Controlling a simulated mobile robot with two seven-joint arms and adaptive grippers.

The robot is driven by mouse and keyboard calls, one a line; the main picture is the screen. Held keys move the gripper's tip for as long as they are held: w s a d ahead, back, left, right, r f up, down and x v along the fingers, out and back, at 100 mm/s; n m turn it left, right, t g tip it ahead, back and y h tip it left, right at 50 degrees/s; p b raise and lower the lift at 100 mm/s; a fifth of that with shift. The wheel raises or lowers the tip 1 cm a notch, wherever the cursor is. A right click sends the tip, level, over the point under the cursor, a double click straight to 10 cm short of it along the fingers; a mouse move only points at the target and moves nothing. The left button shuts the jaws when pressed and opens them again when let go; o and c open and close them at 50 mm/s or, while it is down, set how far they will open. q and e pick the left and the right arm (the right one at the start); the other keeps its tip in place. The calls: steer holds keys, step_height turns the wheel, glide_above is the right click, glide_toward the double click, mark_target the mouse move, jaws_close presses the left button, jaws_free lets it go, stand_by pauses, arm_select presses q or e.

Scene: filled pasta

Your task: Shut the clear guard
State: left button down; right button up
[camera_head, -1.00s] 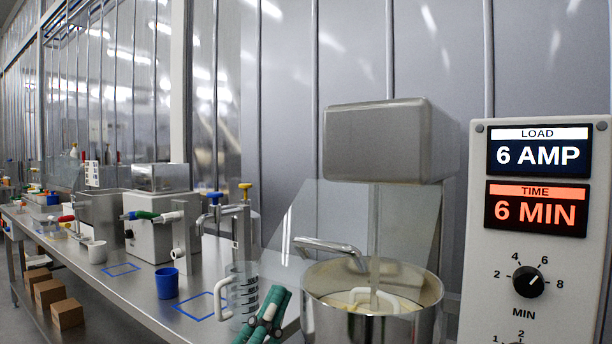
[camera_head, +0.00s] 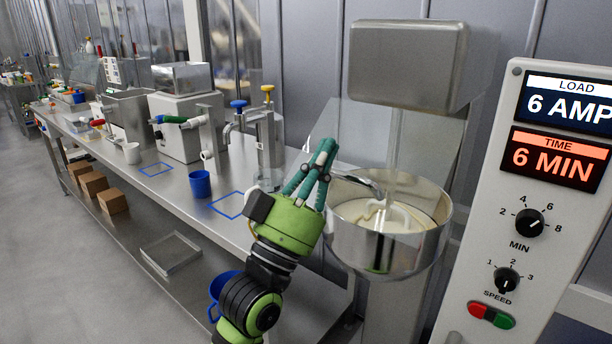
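The clear guard (camera_head: 357,128) is a see-through panel standing raised and tilted behind the steel mixing bowl (camera_head: 375,243). The bowl is open on top and holds cream-coloured dough (camera_head: 407,214). A bent metal bar (camera_head: 357,178), apparently the guard's handle, reaches over the bowl's left rim. My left gripper (camera_head: 327,150), green with teal fingers, is at the bowl's left, its fingertips pointing up close to the bar. The fingers look near each other; I cannot tell whether they touch the bar or hold anything. My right gripper is out of view.
The mixer head (camera_head: 405,62) hangs above the bowl. A control panel (camera_head: 530,190) stands close on the right. On the steel bench (camera_head: 225,240) are a blue cup (camera_head: 200,184), a tap stand (camera_head: 266,140) and further machines. Floor at left is clear.

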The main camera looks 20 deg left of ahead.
arm_select(q)
steer(key=shift+w+d+f, duration=0.1)
steer(key=shift+w+f, duration=0.15)
steer(key=shift+f, duration=0.4)
steer(key=shift+w+d+f, duration=0.1)
steer(key=shift+w+f, duration=0.2)
steer(key=shift+f, duration=0.3)
steer(key=shift+w+d+f, duration=0.1)
steer(key=shift+w+f, duration=0.15)
steer(key=shift+f, duration=0.4)
